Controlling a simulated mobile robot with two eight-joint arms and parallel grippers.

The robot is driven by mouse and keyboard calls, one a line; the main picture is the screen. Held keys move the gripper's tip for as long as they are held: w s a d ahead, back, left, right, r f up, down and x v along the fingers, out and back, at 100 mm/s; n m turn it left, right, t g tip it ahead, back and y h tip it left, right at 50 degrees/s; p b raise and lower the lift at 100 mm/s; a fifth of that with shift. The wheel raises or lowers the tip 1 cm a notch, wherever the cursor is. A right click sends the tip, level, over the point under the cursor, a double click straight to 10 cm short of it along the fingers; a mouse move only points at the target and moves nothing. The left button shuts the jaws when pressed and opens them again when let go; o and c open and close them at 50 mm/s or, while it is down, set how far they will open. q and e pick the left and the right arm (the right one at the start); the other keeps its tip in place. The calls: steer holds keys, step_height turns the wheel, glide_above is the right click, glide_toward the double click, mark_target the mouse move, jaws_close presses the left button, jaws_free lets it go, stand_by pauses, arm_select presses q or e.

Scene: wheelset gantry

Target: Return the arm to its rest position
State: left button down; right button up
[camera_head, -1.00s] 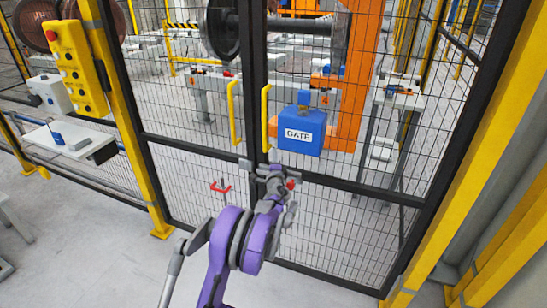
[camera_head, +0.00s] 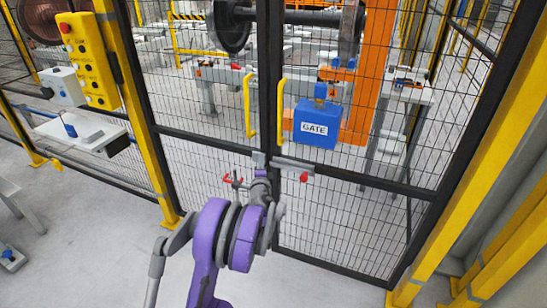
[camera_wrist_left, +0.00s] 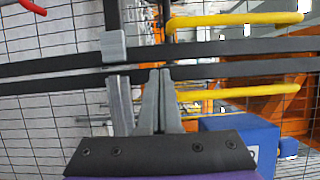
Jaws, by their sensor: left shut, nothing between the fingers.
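My left arm rises from the bottom middle of the head view, in front of the mesh gate. My left gripper (camera_head: 262,178) is small there and partly hidden by my own arm. In the left wrist view the gripper's fingers (camera_wrist_left: 160,82) are together with nothing between them. They point toward the gate's black frame bars (camera_wrist_left: 230,47). I cannot tell how far they are from the gate. My right gripper is not in view.
The gate carries a blue box (camera_head: 318,124) labelled GATE, yellow handles (camera_head: 282,110) and a grey latch bar (camera_head: 292,164). A yellow button panel (camera_head: 88,60) stands at the left. Yellow posts flank the gate.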

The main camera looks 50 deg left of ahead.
arm_select(q)
steer(key=shift+s, duration=0.2)
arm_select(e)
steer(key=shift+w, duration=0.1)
